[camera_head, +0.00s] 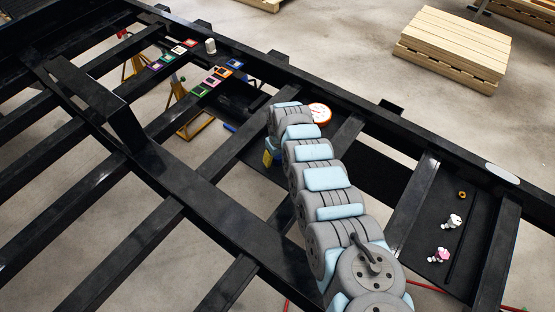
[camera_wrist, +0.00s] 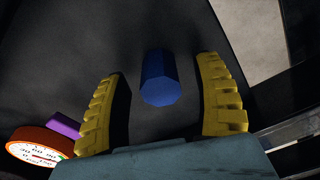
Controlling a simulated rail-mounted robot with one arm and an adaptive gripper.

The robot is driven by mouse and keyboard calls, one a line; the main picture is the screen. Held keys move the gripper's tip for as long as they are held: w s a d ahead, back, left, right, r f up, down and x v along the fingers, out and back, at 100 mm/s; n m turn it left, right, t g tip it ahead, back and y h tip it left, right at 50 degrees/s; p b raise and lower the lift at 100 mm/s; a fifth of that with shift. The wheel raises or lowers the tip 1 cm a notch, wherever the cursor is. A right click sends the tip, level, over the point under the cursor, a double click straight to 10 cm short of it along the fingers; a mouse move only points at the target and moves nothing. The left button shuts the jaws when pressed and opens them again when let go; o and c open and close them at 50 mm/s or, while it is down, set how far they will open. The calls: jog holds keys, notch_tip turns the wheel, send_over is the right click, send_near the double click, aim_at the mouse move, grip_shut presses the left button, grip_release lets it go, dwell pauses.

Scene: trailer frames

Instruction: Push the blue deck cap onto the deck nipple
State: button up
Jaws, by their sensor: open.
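In the wrist view a blue faceted cap (camera_wrist: 157,78) stands out from a dark surface. My gripper (camera_wrist: 162,66) is open, with one yellow finger on each side of the cap and a visible gap to both. In the head view only a yellow part of my gripper (camera_head: 268,157) shows beside my arm, low over the dark frame. My arm hides the cap there. I cannot make out the deck nipple in either view, nor whether the cap sits on it.
An orange-rimmed gauge (camera_head: 319,113) lies close to my wrist; it also shows in the wrist view (camera_wrist: 38,145), with a purple piece (camera_wrist: 65,126) behind it. Coloured square frames (camera_head: 216,79) and a white cylinder (camera_head: 210,46) lie farther left. Small fittings (camera_head: 453,220) lie right. Black beams (camera_head: 180,185) surround open gaps.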

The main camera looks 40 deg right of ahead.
aim_at(278, 156)
jog(key=c, duration=1.2)
jog(key=shift+r, duration=0.15)
notch_tip(278, 156, up, 3)
jog(key=shift+d+r+p, duration=0.1)
jog(key=shift+p, duration=0.7)
jog(key=shift+s+r, duration=0.1)
jog(key=shift+r, duration=0.15)
jog(key=s+a+r+p, duration=0.2)
jog(key=s+r+p, duration=0.1)
jog(key=s+p, duration=0.1)
jog(key=s+a+r+p, duration=0.2)
jog(key=s+r+p, duration=0.1)
jog(key=s+p, duration=0.1)
jog(key=s+a+r+p, duration=0.2)
jog(key=s+r+p, duration=0.1)
jog(key=s+p, duration=0.1)
jog(key=shift+s+a+r+p, duration=0.1)
jog(key=shift+a+p, duration=0.05)
jog(key=shift+p, duration=0.5)
